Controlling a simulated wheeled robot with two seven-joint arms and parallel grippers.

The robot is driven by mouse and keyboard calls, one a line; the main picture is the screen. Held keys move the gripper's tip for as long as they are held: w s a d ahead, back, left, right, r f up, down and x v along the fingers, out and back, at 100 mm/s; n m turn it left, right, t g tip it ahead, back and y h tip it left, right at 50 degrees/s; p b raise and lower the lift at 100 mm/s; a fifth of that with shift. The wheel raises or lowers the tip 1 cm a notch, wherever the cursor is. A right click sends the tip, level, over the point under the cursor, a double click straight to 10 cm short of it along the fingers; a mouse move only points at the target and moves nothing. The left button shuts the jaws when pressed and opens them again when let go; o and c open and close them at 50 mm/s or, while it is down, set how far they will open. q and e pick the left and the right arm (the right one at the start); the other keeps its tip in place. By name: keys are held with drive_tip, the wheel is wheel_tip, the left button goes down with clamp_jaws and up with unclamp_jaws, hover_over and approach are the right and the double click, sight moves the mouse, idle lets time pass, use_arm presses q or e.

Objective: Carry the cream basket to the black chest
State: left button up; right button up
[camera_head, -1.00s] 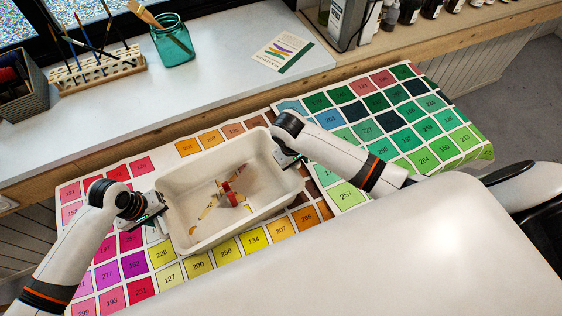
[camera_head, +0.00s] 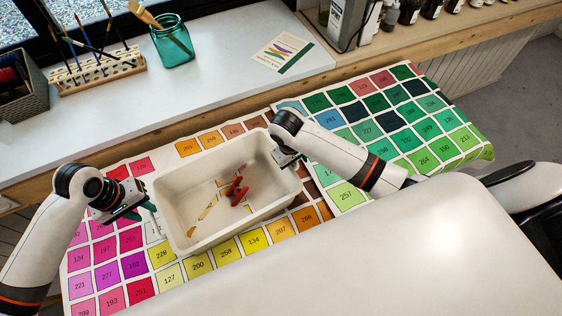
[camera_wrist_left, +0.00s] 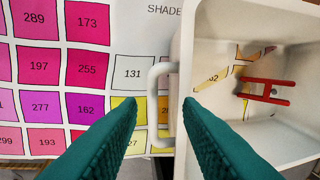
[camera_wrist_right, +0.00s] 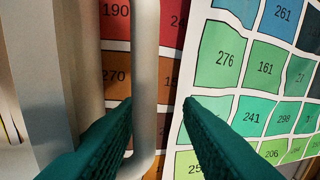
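The cream basket (camera_head: 172,222) is an open rectangular bin in the middle of the head view, over the numbered colour chart. A red item (camera_head: 237,191) lies inside it. My left gripper (camera_head: 148,207) is at the basket's left end. In the left wrist view its teal fingers (camera_wrist_left: 160,102) are apart, with the pale end handle (camera_wrist_left: 158,98) between them. My right gripper (camera_head: 292,160) is at the right end. In the right wrist view its fingers (camera_wrist_right: 160,102) are apart, with the other handle (camera_wrist_right: 146,60) between them. No black chest shows.
The colour chart (camera_head: 110,272) covers the surface around the basket. A white counter (camera_head: 130,125) behind holds a brush rack (camera_head: 97,70), a teal jar (camera_head: 172,42) and a leaflet (camera_head: 283,53). A dark basket (camera_head: 27,95) stands far left, bottles at the back right.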

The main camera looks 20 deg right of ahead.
use_arm(q)
drive_tip(key=shift+a, duration=0.1)
use_arm(e)
drive_tip(key=v, duration=1.1)
drive_tip(key=shift+f, duration=0.1)
